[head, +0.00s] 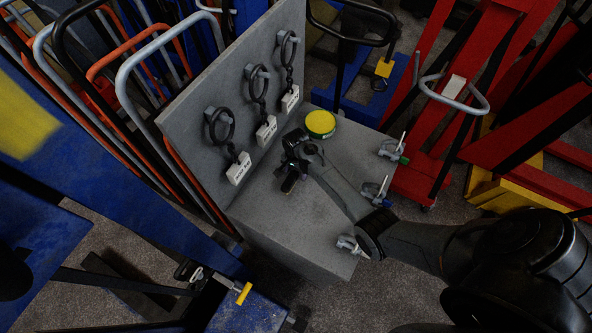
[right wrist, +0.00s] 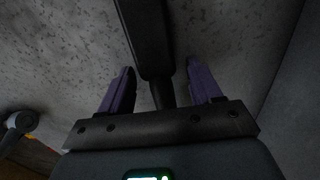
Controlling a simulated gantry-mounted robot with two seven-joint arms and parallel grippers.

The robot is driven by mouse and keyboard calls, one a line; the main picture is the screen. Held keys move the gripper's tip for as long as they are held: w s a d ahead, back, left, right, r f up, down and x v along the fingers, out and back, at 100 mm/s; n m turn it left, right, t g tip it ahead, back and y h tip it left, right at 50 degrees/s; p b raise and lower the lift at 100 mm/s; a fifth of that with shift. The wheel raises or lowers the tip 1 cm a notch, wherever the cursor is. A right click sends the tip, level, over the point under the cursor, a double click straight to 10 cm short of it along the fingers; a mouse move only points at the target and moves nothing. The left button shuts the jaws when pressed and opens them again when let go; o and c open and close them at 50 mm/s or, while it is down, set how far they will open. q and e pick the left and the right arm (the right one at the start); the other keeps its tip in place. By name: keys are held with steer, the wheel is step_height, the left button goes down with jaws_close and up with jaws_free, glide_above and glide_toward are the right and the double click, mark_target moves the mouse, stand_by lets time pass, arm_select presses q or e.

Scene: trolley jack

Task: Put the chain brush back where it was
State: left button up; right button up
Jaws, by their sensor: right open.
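My right gripper (head: 291,168) is over the grey bench top, close to the upright board. In the right wrist view its two purple fingers (right wrist: 160,72) are apart. A long dark piece (right wrist: 146,35), which looks like the chain brush, runs between them from the top of the picture. It seems to lie on or just above the speckled grey surface; I cannot tell whether it touches the fingers. In the head view the brush is hard to tell apart from the dark gripper. My left gripper is not in view.
The grey board (head: 196,92) carries three dark rings with white tags. A yellow-lidded tin (head: 320,123) stands behind my gripper. Three grey shackles (head: 377,190) sit along the bench's right edge. Trolley jacks in blue (head: 120,175) and red (head: 455,75) crowd both sides.

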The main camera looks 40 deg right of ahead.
step_height(320, 180, up, 11)
steer(key=s+a+r+n+t, duration=0.1)
steer(key=s+a+r+n, duration=0.1)
steer(key=s+a+n, duration=0.2)
steer(key=s+a+r+n+t, duration=0.1)
steer(key=s+a+r+n, duration=0.2)
steer(key=s, duration=0.8)
steer(key=s+a+r+n+t, duration=0.1)
steer(key=s+a+r+n, duration=0.2)
steer(key=s+a+n, duration=0.4)
steer(key=s+n, duration=0.1)
steer(key=n, duration=0.1)
steer(key=shift+s+n+t+p, duration=0.25)
steer(key=shift+n+t+p, duration=0.05)
steer(key=shift+n+p, duration=0.1)
